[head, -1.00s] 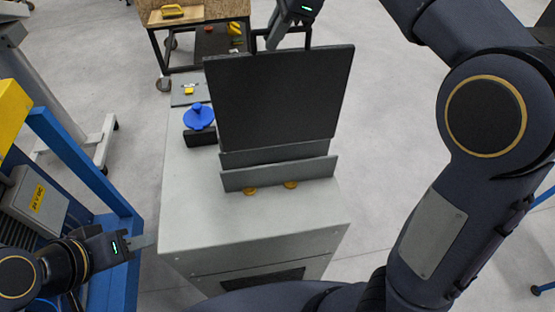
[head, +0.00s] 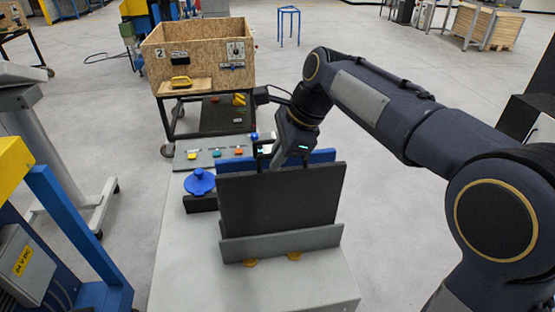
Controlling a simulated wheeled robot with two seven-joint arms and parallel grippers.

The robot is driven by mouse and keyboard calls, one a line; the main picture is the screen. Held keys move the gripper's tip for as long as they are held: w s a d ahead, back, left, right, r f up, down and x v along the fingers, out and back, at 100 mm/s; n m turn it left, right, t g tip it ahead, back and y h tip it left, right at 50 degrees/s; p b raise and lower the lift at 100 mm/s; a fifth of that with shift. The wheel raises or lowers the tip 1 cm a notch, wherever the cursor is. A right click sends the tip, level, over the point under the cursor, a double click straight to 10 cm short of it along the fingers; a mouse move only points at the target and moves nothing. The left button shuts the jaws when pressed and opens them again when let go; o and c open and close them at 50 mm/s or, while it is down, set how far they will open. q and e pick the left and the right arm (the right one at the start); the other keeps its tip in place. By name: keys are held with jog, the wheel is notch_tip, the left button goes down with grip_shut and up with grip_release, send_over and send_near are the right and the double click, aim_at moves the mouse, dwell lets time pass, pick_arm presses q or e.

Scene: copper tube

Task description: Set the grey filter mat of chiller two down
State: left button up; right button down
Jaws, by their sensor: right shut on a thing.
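The grey filter mat (head: 275,203) is a dark upright panel on top of the grey cabinet (head: 185,265). Its lower edge is hidden behind a low grey plate (head: 282,243). My right gripper (head: 275,163) is shut at the mat's top edge, and its fingertips are partly hidden behind the mat. A blue panel (head: 320,156) shows just behind the mat. I cannot tell whether the mat's lower edge is resting on anything. My left gripper is out of view.
A blue knobbed object (head: 200,182) sits left of the mat. Two yellow knobs (head: 294,256) lie before the plate. A grey strip (head: 212,158) with small coloured parts is behind. A wooden crate (head: 200,48) marked 2 stands on a cart beyond. Blue framing (head: 75,225) is at left.

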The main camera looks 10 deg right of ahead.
jog(key=shift+f, duration=0.45)
jog(key=c, duration=1.5)
grip_release()
jog(key=v, duration=1.2)
